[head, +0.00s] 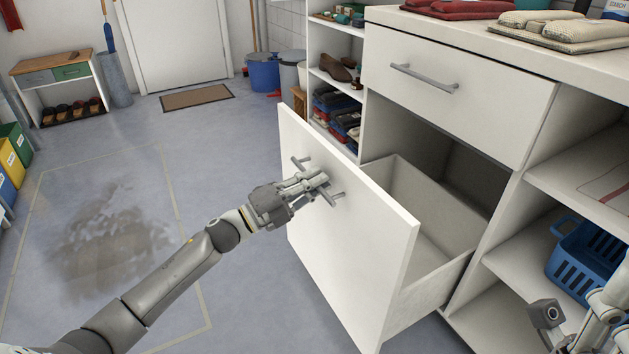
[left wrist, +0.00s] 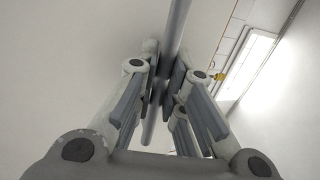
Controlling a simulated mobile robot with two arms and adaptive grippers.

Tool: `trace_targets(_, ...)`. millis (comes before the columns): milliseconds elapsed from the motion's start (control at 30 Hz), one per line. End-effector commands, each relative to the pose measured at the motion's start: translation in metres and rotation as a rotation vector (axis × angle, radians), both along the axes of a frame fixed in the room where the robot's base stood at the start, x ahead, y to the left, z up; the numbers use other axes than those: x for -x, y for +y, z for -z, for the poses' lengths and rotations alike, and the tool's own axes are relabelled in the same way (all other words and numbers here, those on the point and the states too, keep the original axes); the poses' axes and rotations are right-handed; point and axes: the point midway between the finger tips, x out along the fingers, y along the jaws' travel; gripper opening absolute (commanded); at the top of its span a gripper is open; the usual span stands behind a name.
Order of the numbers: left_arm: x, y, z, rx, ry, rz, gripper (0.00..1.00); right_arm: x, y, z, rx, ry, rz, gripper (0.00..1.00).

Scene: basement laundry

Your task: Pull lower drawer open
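The lower drawer (head: 352,235) is pulled well out of the white cabinet, and its inside looks empty. Its bar handle (head: 299,164) is on the front panel. My left gripper (head: 320,182) is at the middle of this handle with its fingers closed around the bar. In the left wrist view the handle (left wrist: 178,22) passes between the fingertips (left wrist: 163,82), which press on it from both sides. My right gripper does not show clearly; only part of my right arm is in the bottom right corner of the head view.
The upper drawer (head: 450,88) is shut above. A blue basket (head: 585,262) stands on the open shelf at right. Shelves with shoes (head: 335,68) stand behind the drawer. The floor left of the drawer is clear, with a dark wet-looking patch (head: 105,240).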

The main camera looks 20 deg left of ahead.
Motion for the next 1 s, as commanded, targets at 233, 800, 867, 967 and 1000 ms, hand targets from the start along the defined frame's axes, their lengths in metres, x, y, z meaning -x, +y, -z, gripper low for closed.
trace_targets(233, 0.0, 0.0, 0.0, 0.0, 0.0, -0.001, 0.31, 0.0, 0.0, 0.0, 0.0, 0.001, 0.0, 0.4)
trace_targets(800, 0.037, 0.028, 0.014, -0.001, 0.005, -0.001, 0.31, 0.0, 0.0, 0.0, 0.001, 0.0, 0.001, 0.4)
trace_targets(867, 0.046, 0.036, 0.018, -0.001, 0.006, -0.002, 0.31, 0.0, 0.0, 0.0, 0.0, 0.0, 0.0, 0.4)
trace_targets(967, 0.06, 0.047, 0.022, -0.001, 0.006, -0.002, 0.31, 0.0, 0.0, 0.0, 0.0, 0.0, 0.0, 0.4)
trace_targets(1000, 0.065, 0.051, 0.024, -0.001, 0.005, -0.001, 0.31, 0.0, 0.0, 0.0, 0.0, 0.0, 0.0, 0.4)
